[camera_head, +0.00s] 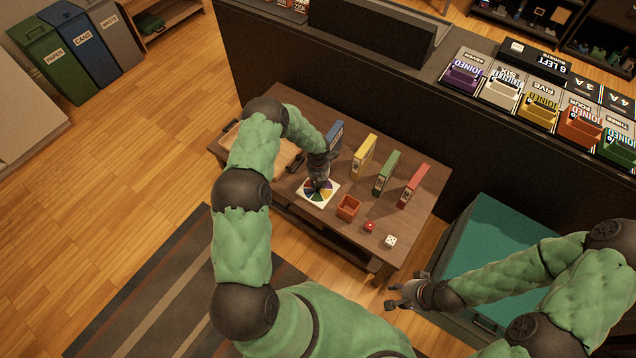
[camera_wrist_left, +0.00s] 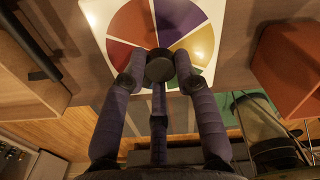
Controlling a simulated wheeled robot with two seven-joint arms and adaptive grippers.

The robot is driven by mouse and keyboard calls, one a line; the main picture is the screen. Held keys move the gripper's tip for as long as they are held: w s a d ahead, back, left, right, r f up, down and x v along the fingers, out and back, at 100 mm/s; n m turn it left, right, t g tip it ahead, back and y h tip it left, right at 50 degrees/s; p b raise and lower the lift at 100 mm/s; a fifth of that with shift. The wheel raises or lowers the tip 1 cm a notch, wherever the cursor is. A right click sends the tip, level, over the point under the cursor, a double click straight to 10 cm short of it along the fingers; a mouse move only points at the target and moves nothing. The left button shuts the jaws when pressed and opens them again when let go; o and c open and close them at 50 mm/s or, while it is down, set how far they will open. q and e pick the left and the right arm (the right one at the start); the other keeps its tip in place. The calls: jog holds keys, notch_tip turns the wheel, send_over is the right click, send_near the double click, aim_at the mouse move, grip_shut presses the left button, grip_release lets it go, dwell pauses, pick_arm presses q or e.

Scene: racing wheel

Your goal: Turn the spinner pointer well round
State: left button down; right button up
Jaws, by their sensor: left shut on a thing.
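The spinner board (camera_head: 308,192) is a white square with a disc of coloured wedges, on the low brown table. In the left wrist view the board (camera_wrist_left: 203,72) fills the top, with red, orange, purple and yellow wedges. My left gripper (camera_head: 318,184) is above the disc, pointing down. In the wrist view its fingers (camera_wrist_left: 160,75) are closed around a dark round knob at the disc's middle, the spinner pointer (camera_wrist_left: 159,62). The rest of the pointer is hidden. My right gripper (camera_head: 392,296) is empty, with its fingers apart, off the table's front right.
Beside the board stand an orange-red open box (camera_head: 348,208), a red die (camera_head: 369,227) and a white die (camera_head: 390,241). Blue, yellow (camera_head: 363,157), green (camera_head: 386,173) and red (camera_head: 413,186) upright boxes line the back. A wooden tray (camera_head: 283,155) is at left.

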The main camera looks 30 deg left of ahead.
pick_arm(q)
jog(key=c, duration=0.9)
grip_release()
jog(key=shift+c, duration=0.2)
notch_tip(320, 180, up, 12)
